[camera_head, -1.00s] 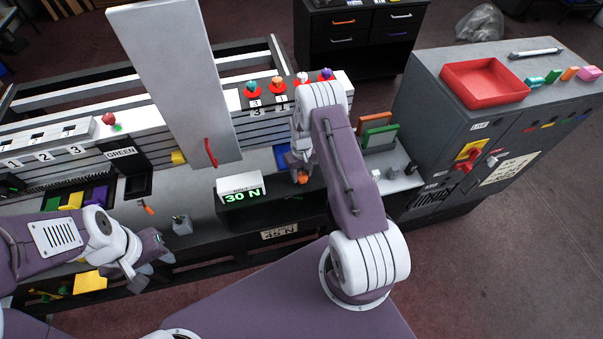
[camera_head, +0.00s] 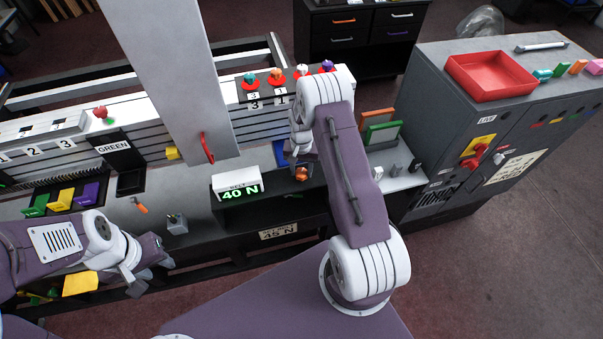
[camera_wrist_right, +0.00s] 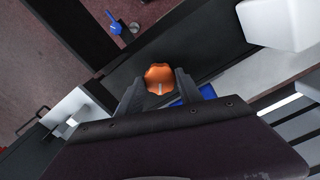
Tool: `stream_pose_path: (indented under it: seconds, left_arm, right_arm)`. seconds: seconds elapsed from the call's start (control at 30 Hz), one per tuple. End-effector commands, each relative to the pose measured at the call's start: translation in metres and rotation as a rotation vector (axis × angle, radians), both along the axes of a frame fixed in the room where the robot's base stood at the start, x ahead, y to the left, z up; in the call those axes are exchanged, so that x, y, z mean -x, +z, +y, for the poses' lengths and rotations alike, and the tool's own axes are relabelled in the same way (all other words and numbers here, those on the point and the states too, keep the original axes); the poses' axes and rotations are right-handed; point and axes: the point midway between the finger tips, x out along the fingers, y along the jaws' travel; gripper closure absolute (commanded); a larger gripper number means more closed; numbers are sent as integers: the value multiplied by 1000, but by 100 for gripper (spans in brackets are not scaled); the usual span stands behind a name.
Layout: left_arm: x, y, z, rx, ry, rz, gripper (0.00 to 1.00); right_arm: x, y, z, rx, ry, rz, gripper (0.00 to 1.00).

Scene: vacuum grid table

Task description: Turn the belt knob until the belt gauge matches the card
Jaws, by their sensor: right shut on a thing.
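The belt gauge (camera_head: 238,187) is a white box with a dark display reading 40 N in green. The card (camera_head: 279,231) on the table's front edge reads 45 N. The orange belt knob (camera_head: 301,173) sits to the right of the gauge. In the right wrist view the knob (camera_wrist_right: 160,78) is lobed with a pale mark, between the fingertips. My right gripper (camera_head: 300,165) is shut on the knob from above; my arm partly hides it in the head view. My left gripper (camera_head: 152,269) is at the front left, away from the knob; its fingertips are too unclear to judge.
A tall grey panel with a red handle (camera_head: 207,148) stands behind the gauge. A small grey block (camera_head: 177,224) is near my left gripper. A grey cabinet with a red tray (camera_head: 491,77) stands to the right. Green and orange frames (camera_head: 381,127) stand beside my right arm.

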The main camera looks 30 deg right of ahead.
Motion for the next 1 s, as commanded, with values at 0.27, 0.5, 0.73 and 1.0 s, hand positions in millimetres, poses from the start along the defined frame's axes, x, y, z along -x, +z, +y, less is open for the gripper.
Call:
stream_pose_path:
  seconds: [0.27,0.5,0.73,1.0]
  left_arm:
    - [0,-16,0,0,0,0,61]
    - [0,-23,0,0,0,0,61]
    - [0,-26,0,0,0,0,61]
    - [0,-26,0,0,0,0,61]
  right_arm:
    - [-1,-1,-1,1,-222,-4,98]
    - [-1,0,-1,0,-357,-4,98]
    - [-1,0,-1,1,-425,-4,98]
    - [-1,1,-1,1,-446,-4,98]
